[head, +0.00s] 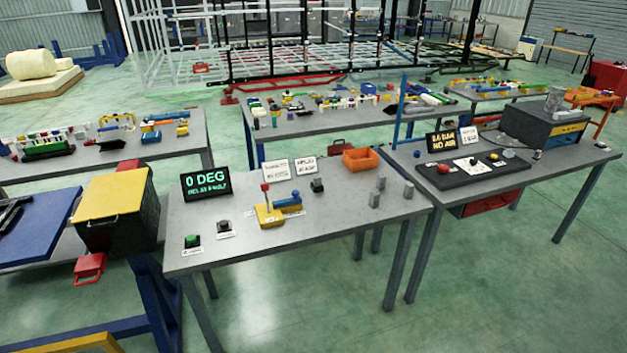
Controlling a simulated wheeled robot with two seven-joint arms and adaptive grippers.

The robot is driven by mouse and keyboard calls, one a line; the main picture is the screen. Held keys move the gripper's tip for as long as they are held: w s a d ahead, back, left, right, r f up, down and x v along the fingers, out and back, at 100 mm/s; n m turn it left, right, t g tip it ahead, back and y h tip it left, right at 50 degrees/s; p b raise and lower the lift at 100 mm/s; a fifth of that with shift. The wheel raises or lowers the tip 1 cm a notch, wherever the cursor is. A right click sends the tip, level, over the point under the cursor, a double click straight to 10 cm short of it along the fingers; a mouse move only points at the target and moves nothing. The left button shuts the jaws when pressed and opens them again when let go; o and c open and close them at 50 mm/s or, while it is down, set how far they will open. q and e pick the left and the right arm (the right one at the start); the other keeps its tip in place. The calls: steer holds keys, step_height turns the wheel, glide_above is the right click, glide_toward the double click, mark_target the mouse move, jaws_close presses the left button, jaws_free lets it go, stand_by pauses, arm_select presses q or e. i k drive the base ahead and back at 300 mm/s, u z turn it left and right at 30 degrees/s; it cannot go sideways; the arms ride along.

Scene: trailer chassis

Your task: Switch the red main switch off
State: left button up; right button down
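A red round knob (444,168) sits on the left part of a black panel (460,180) on the right-hand table. It may be the red main switch, but it is too small to tell its position. I cannot tell for sure which of these is the main switch. Neither of my grippers is in view.
The near table (330,232) also holds a "0 DEG" display (206,185), a green button (192,241) and an orange bin (360,159). A dark display (453,140) stands behind the black panel. Green floor (500,290) is clear in front of the tables.

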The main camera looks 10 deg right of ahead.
mark_target(265, 187)
steer(key=z, duration=0.85)
steer(key=i, duration=1.45)
steer(key=u, duration=0.65)
steer(key=i, duration=0.55)
steer(key=u, duration=0.7)
